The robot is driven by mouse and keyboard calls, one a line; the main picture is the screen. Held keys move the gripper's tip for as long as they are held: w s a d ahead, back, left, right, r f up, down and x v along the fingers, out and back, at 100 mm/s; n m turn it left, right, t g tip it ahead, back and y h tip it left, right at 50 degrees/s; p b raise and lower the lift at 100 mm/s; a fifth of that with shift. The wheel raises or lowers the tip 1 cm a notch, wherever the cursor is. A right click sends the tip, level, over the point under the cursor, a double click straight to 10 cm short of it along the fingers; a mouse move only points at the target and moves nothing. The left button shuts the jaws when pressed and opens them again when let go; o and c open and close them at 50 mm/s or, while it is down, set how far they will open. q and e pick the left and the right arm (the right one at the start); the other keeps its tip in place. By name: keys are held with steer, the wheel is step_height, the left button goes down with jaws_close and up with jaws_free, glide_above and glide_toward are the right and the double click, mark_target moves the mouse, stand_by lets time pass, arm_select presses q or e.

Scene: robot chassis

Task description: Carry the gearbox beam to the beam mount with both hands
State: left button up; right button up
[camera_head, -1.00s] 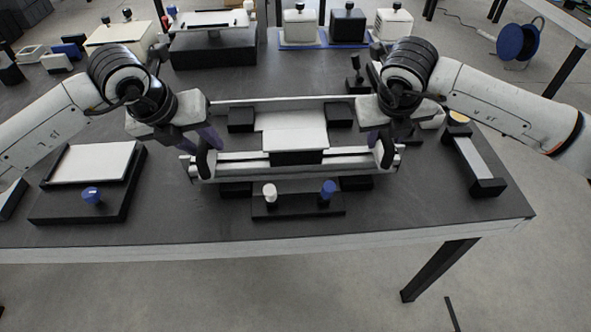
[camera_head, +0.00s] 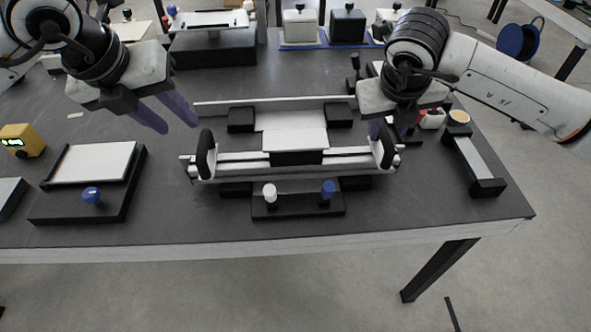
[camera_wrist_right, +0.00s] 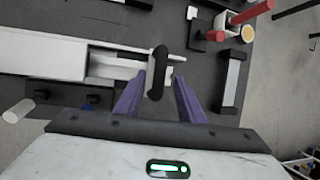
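The gearbox beam (camera_head: 235,168) is a long light grey bar with a black upright handle at each end. It lies level across black supports that I take for the beam mount (camera_head: 238,190), mostly hidden under it. My left gripper (camera_head: 173,124) is open and empty, up and left of the left handle (camera_head: 205,153). My right gripper (camera_head: 388,128) is just above the right handle (camera_head: 386,148). In the right wrist view its purple fingers (camera_wrist_right: 158,92) are apart, with the black handle (camera_wrist_right: 158,72) between and ahead of them, gaps showing on both sides.
A black block with a white knob (camera_head: 269,193) and a blue knob (camera_head: 328,190) stands in front of the beam. A black tray with a white plate (camera_head: 95,162) lies left, a narrow black fixture (camera_head: 474,165) right. A yellow device (camera_head: 22,140) sits at far left.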

steer(key=v, duration=0.7)
steer(key=shift+s, duration=0.15)
